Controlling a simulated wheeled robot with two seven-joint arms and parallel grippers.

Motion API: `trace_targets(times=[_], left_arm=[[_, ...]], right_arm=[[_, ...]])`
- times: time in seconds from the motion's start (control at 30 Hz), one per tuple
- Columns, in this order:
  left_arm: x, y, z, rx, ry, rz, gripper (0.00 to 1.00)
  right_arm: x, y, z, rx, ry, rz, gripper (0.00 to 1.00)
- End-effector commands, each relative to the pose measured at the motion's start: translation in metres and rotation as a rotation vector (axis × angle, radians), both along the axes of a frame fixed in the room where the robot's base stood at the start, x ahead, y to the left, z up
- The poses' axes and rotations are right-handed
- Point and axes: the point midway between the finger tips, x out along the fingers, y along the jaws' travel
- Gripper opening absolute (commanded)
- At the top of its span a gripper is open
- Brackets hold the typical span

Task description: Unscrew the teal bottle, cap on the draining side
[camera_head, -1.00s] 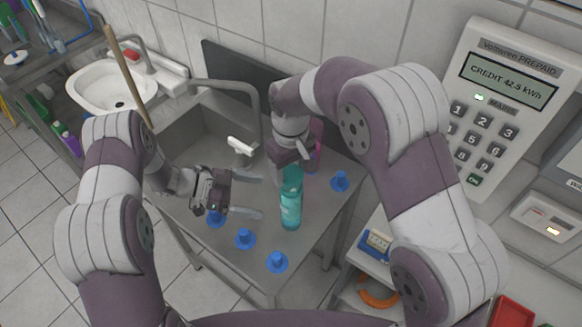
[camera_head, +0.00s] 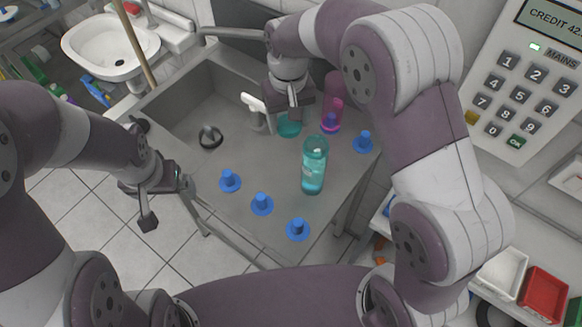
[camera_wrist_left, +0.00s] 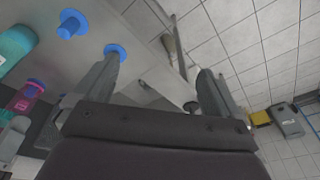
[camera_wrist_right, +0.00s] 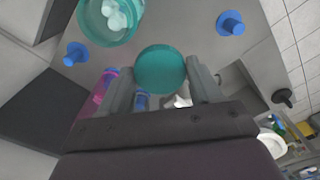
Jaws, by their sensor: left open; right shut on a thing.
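The teal bottle (camera_head: 314,172) stands upright and open on the flat draining side (camera_head: 240,212) of the sink unit. White pieces show inside its mouth in the right wrist view (camera_wrist_right: 112,22). My right gripper (camera_head: 288,110) is shut on the round teal cap (camera_head: 289,128), held behind and left of the bottle, apart from it. The cap also shows between the fingers in the right wrist view (camera_wrist_right: 160,69). My left gripper (camera_head: 165,195) is open and empty, off the left front edge of the unit, well away from the bottle.
Several blue pegs on round bases (camera_head: 261,204) stand along the draining side's front, with another (camera_head: 364,142) at right. A pink bottle (camera_head: 334,95) stands behind. The sink basin (camera_head: 185,110) lies left, with a white tap part (camera_head: 254,103) near my right gripper.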

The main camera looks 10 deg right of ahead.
Motion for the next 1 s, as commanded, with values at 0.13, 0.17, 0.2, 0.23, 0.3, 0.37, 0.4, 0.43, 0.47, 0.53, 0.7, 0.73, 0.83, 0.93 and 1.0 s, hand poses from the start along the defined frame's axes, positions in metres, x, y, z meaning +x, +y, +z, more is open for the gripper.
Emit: trace_targets(times=[0.13,0.17,0.2,0.23,0.3,0.37,0.4,0.43,0.47,0.53,0.7,0.73,0.83,0.93,1.0], left_arm=[[-0.025,-0.008,-0.002,-0.036,0.063,0.046,0.97],[-0.027,-0.009,-0.001,-0.039,0.069,0.049,0.97],[-0.029,-0.010,0.001,-0.042,0.075,0.053,0.97],[-0.030,-0.010,0.003,-0.043,0.078,0.054,0.97],[-0.030,-0.010,0.009,-0.043,0.078,0.055,0.97],[-0.030,-0.010,0.014,-0.043,0.078,0.055,0.97],[-0.029,-0.010,0.016,-0.043,0.077,0.054,0.97],[-0.029,-0.010,0.018,-0.043,0.077,0.054,0.97],[-0.029,-0.010,0.020,-0.042,0.077,0.054,0.97],[-0.029,-0.010,0.023,-0.042,0.076,0.054,0.97],[-0.029,-0.010,0.027,-0.042,0.076,0.054,0.97],[-0.029,-0.010,0.028,-0.042,0.076,0.054,0.97],[-0.029,-0.010,0.033,-0.042,0.076,0.054,0.97],[-0.029,-0.010,0.035,-0.042,0.075,0.054,0.97],[-0.029,-0.010,0.034,-0.042,0.075,0.054,0.97]], right_arm=[[0.000,-0.003,-0.004,0.000,0.000,-0.020,0.27],[-0.001,-0.004,-0.007,0.000,0.001,-0.022,0.27],[-0.001,-0.004,-0.013,-0.001,0.004,-0.023,0.27],[-0.001,-0.004,-0.020,-0.001,0.005,-0.024,0.27],[-0.002,-0.004,-0.041,-0.002,0.007,-0.023,0.27],[-0.002,-0.004,-0.063,-0.002,0.008,-0.023,0.27],[-0.002,-0.004,-0.077,-0.002,0.008,-0.023,0.27],[-0.003,-0.004,-0.087,-0.003,0.009,-0.023,0.27],[-0.002,-0.004,-0.097,-0.002,0.007,-0.023,0.27],[-0.002,-0.004,-0.115,-0.001,0.005,-0.022,0.27],[-0.001,-0.004,-0.141,0.000,0.001,-0.022,0.27],[-0.001,-0.004,-0.146,-0.001,0.003,-0.022,0.27],[-0.002,-0.004,-0.166,-0.001,0.004,-0.022,0.27],[-0.001,-0.003,-0.180,0.000,0.001,-0.022,0.27],[0.000,-0.003,-0.183,0.000,-0.002,-0.022,0.27]])
